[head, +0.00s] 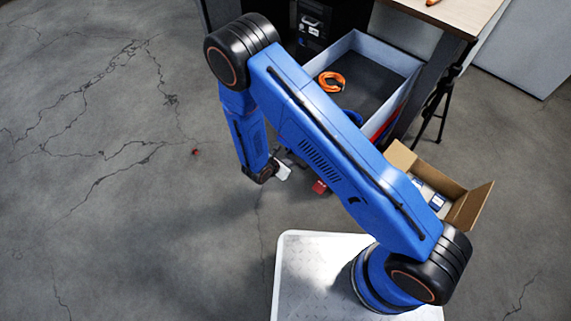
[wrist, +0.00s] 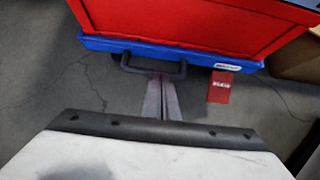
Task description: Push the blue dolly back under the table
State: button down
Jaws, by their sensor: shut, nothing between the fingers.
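The blue dolly (wrist: 150,47) crosses the upper part of the wrist view, with a red bin (wrist: 190,18) standing on it. A dark handle (wrist: 134,68) sticks out from the dolly's near side. My gripper (wrist: 161,80) is shut and empty, its fingertips at the handle's near bar; I cannot tell whether they touch it. In the head view my arm hides most of the dolly. A red tag with lettering (wrist: 222,87) shows just right of the handle, and it also appears in the head view (head: 319,187).
An open cardboard box (head: 480,203) and a black tripod (head: 442,112) stand to the right. The cracked floor at left is mostly clear.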

jog(key=w+d, duration=0.1)
jog(key=w+d+f, duration=0.1)
jog(key=w, duration=0.1)
jog(key=shift+w+d+f, duration=0.25)
jog(key=shift+d, duration=0.15)
jog(key=shift+w+d, duration=0.35)
jog(key=shift+w, duration=0.1)
jog(key=shift+w, duration=0.1)
